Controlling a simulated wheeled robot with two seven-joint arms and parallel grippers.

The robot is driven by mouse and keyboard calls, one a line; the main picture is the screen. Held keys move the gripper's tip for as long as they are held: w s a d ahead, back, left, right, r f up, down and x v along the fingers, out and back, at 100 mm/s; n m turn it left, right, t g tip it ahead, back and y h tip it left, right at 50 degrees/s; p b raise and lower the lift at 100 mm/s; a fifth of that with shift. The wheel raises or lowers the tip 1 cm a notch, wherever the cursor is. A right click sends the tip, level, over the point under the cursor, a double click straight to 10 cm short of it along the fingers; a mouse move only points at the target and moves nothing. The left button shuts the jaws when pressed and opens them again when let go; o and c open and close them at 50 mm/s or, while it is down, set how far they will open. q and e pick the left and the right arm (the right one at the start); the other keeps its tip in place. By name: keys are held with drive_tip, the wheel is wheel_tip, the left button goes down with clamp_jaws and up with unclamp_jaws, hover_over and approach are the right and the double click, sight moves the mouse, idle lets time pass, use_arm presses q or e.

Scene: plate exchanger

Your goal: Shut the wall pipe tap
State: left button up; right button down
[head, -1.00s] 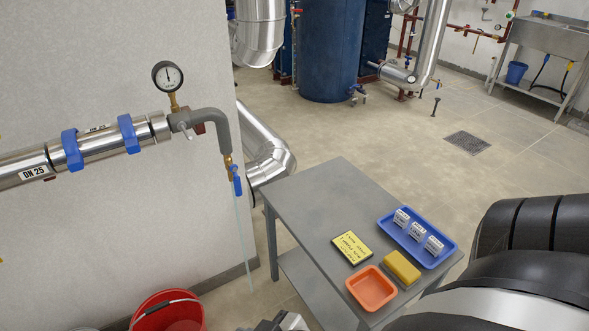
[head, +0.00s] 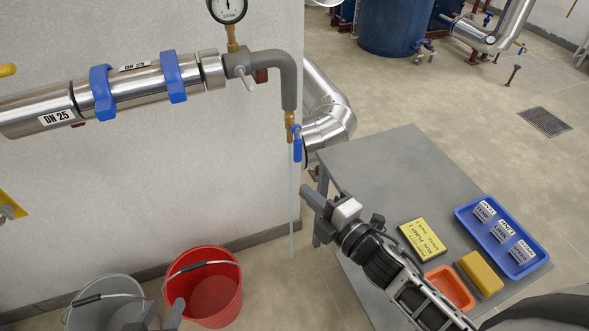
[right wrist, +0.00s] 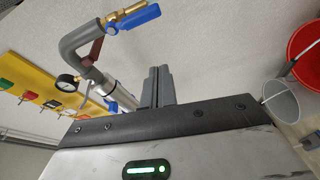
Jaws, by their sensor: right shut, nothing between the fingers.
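The wall pipe tap (head: 290,122) is a brass valve at the lower end of a grey elbow pipe. Its blue lever (head: 297,145) hangs down in line with the outlet. A thin pale stream of water (head: 292,205) runs from it toward the floor. My right gripper (head: 314,198) is shut and empty, below and slightly right of the lever, apart from it. In the right wrist view its closed fingers (right wrist: 157,88) point up, with the blue lever (right wrist: 138,18) above and left. My left gripper (head: 162,314) is partly in view at the bottom edge, fingers apart, in front of the red bucket.
A grey table (head: 385,160) stands right of the tap, holding a blue tray (head: 530,262), orange tray (head: 440,278), yellow sponge (head: 480,273) and yellow sign (head: 426,240). A red bucket (head: 232,300) and grey bucket (head: 128,290) stand left. A pressure gauge (head: 229,8) tops the pipe.

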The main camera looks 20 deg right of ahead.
sight(295, 163)
drive_tip(key=shift+w+d+n+y, duration=0.15)
drive_tip(key=shift+w+n, duration=0.35)
drive_tip(key=shift+w, duration=2)
drive_tip(key=shift+w+a+n+y, duration=0.15)
drive_tip(key=shift+w+n, duration=0.35)
drive_tip(key=shift+w, duration=2)
